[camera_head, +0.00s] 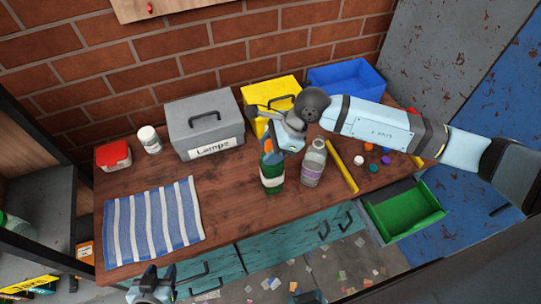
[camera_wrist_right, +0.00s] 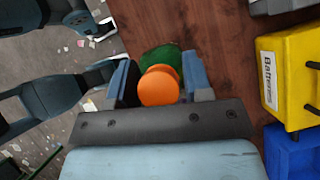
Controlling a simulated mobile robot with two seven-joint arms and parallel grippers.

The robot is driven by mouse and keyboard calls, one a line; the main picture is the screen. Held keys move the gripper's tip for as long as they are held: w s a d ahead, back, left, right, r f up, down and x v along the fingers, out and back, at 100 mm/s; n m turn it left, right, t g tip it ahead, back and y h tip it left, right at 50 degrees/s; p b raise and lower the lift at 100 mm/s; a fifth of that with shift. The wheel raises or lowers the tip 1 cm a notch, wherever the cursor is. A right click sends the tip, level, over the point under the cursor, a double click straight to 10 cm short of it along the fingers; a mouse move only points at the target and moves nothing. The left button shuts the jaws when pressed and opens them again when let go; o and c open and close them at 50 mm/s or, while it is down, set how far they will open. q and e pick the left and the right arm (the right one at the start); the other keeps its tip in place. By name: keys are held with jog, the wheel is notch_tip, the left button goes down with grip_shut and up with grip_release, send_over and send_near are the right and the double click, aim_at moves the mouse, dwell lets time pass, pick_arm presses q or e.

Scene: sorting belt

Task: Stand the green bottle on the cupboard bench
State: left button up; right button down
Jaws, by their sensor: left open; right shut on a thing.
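The green bottle (camera_head: 272,181) is upright over the front part of the wooden cupboard bench (camera_head: 230,215). Its orange cap (camera_wrist_right: 158,86) shows between the fingers in the right wrist view, with a little green glass (camera_wrist_right: 160,54) beyond it. My right gripper (camera_head: 271,150) is shut on the bottle's upper part, from above. I cannot tell whether its base touches the wood. A clear bottle (camera_head: 313,165) with a purple label stands just to its right. My left gripper (camera_head: 151,287) is open and empty in front of the bench, near the lower left.
A striped cloth (camera_head: 153,222) lies at the left. A red-lidded box (camera_head: 113,156), white jar (camera_head: 149,139), grey case (camera_head: 203,124), yellow case (camera_head: 268,93) and blue bin (camera_head: 346,79) line the back. A yellow bar (camera_head: 342,167) and small coloured pieces lie right; a green drawer (camera_head: 405,212) is open.

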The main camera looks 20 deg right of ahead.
aim_at(272, 168)
notch_tip(272, 168, down, 4)
jog(key=shift+f+p, duration=0.1)
jog(key=shift+p, duration=0.2)
jog(key=shift+c, duration=2.4)
grip_release()
